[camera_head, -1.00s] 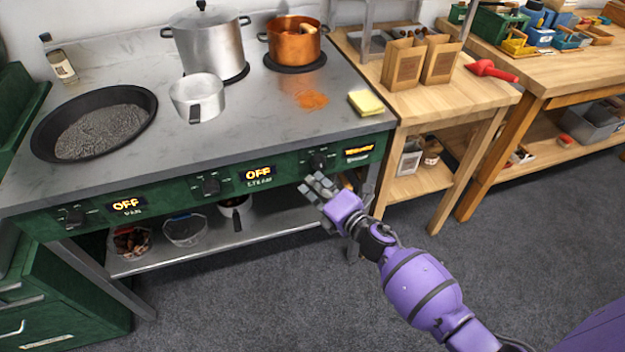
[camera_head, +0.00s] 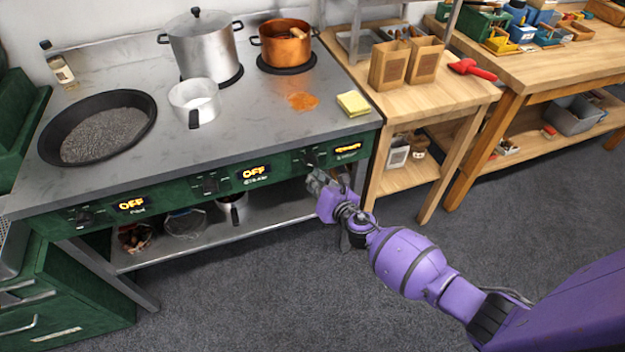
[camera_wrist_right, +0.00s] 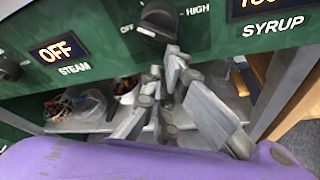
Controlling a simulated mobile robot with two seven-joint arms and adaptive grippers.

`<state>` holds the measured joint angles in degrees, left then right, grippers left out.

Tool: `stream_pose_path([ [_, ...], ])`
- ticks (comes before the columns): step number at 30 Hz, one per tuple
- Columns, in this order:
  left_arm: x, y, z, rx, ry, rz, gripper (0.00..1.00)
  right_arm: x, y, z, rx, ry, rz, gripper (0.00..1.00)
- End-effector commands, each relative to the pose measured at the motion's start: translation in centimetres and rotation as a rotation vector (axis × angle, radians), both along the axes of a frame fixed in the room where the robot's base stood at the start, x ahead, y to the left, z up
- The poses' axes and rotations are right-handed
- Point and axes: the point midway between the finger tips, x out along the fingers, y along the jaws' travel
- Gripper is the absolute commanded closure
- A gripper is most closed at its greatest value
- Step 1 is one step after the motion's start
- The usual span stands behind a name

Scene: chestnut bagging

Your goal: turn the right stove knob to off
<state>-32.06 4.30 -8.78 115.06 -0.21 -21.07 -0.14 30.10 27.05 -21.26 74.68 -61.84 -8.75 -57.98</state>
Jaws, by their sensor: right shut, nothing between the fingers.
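The right stove knob (camera_head: 311,158) is a dark knob on the green front panel, left of the lit syrup display (camera_head: 348,148). The wrist view shows the knob (camera_wrist_right: 157,20) large, between OFF on its left and HIGH on its right. Its exact pointer angle is hard to read. My right gripper (camera_head: 317,182) is just below this knob in the head view. In the wrist view its grey fingers (camera_wrist_right: 165,78) are shut and empty, with the tips below the knob and seemingly apart from it. My left gripper is not in view.
The steam display (camera_head: 253,172) and pan display (camera_head: 131,204) read OFF. A copper pot (camera_head: 284,47) and a steel pot (camera_head: 202,48) stand at the back. A yellow sponge (camera_head: 353,104) lies near the front edge. A lower shelf (camera_head: 270,211) runs beneath the panel.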

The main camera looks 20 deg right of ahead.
Motion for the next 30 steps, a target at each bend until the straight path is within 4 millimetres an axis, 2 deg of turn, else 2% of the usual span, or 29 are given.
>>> stream_pose_path([
  [1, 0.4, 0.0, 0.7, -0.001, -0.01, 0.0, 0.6, 0.2, -0.2, 0.6, -0.036, -0.006, -0.001, 1.0],
  [6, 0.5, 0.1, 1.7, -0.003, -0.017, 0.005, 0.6, 0.3, -0.6, 0.6, -0.159, -0.011, 0.0, 1.0],
  [17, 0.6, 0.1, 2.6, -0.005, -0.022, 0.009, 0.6, 0.2, -1.5, 0.4, -0.4, -0.016, 0.0, 1.0],
  [30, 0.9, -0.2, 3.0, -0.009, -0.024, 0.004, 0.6, 0.1, -2.0, 0.2, -0.393, -0.014, -0.001, 1.0],
])
